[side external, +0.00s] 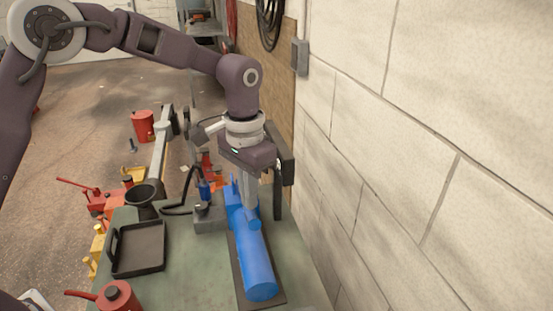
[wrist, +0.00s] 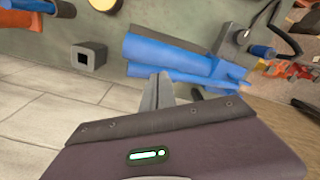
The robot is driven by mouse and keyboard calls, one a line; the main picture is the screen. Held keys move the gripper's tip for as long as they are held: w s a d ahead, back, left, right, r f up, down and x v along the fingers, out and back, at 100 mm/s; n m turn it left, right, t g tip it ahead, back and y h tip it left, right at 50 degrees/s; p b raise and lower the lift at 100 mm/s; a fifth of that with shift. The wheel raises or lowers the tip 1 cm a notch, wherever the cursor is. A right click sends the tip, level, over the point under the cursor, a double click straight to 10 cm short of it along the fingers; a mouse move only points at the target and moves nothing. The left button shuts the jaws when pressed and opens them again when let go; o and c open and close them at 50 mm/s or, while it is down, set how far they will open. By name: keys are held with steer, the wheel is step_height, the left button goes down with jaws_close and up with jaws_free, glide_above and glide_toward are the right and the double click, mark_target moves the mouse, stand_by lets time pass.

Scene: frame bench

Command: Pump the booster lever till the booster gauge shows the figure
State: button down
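The blue booster unit (side external: 255,262), a long cylinder with a blue upright part at its far end, lies on a dark base plate along the bench's right side. My gripper (side external: 251,212) points down over its far half. In the wrist view, the grey fingers (wrist: 160,82) look closed together. Their tips overlap a lighter blue bar (wrist: 190,77), perhaps the lever, beside the blue cylinder (wrist: 165,52). I cannot tell whether they touch it.
A black tray (side external: 138,270), a dark funnel (side external: 143,198) and a red can (side external: 118,297) stand left of the unit. A grey block (side external: 208,219) sits close beside it. A block wall (side external: 400,170) runs close on the right. Some green bench top between tray and unit is clear.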

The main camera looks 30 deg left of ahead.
step_height(320, 180, down, 7)
steer(key=shift+r, duration=0.15)
step_height(320, 180, up, 7)
steer(key=shift+f, duration=0.1)
stand_by(0.3)
stand_by(1.0)
stand_by(1.3)
stand_by(0.8)
stand_by(1.4)
steer(key=shift+d, duration=0.1)
stand_by(0.7)
